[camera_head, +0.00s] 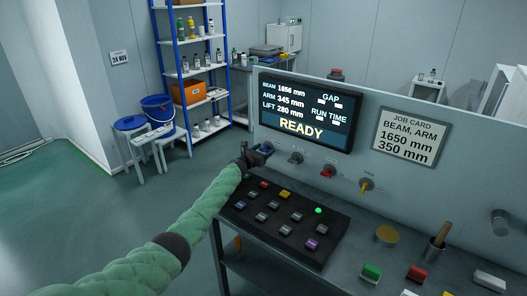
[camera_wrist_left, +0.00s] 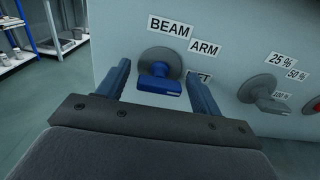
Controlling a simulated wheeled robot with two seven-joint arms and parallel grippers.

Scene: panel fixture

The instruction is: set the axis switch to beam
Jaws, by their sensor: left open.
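The axis switch is a blue bar knob (camera_wrist_left: 160,85) on a round grey base on the upright panel, between labels BEAM (camera_wrist_left: 169,27), ARM (camera_wrist_left: 205,48) and a partly hidden one ending in "T". A pale mark shows near the knob's right end; which label it points at is hard to tell. My left gripper (camera_wrist_left: 160,82) is open, with one finger on each side of the knob; I see no clear contact. In the head view my left gripper (camera_head: 260,153) is at the panel's left end, largely covering the switch. My right gripper is not in view.
A grey knob (camera_wrist_left: 262,89) with percent labels sits right of the switch. The screen (camera_head: 306,112) reads READY, beam 1656 mm, arm 345 mm. The job card (camera_head: 410,136) reads beam, arm, 1650 mm, 350 mm. A button console (camera_head: 285,218) lies below, in front of the panel.

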